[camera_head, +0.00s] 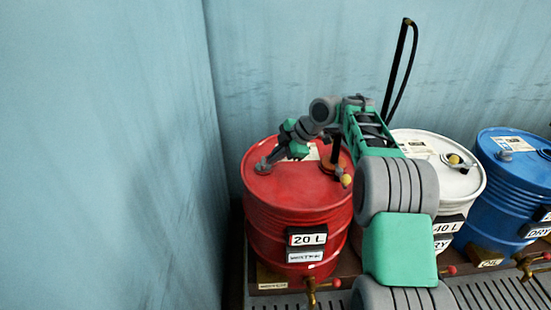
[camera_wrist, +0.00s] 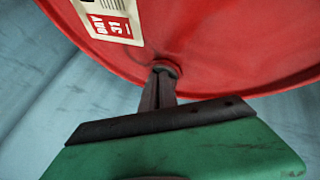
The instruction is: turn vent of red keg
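The red keg (camera_head: 300,215) stands at the left of the row in the head view, labelled 20 L. Its grey vent (camera_head: 263,168) sits at the left of the lid, and it shows as a small dark round fitting in the wrist view (camera_wrist: 166,67). My gripper (camera_head: 271,162) reaches down to the vent from the right. In the wrist view its two dark fingers (camera_wrist: 158,88) are close together, with their tips at the vent. They look shut on it, and the tips partly hide it.
A yellow knob (camera_head: 346,181) sits on the red lid's right side. A white keg (camera_head: 440,180) and a blue keg (camera_head: 505,185) stand to the right. Brass taps (camera_head: 311,292) stick out in front. The blue wall (camera_head: 110,150) is close on the left.

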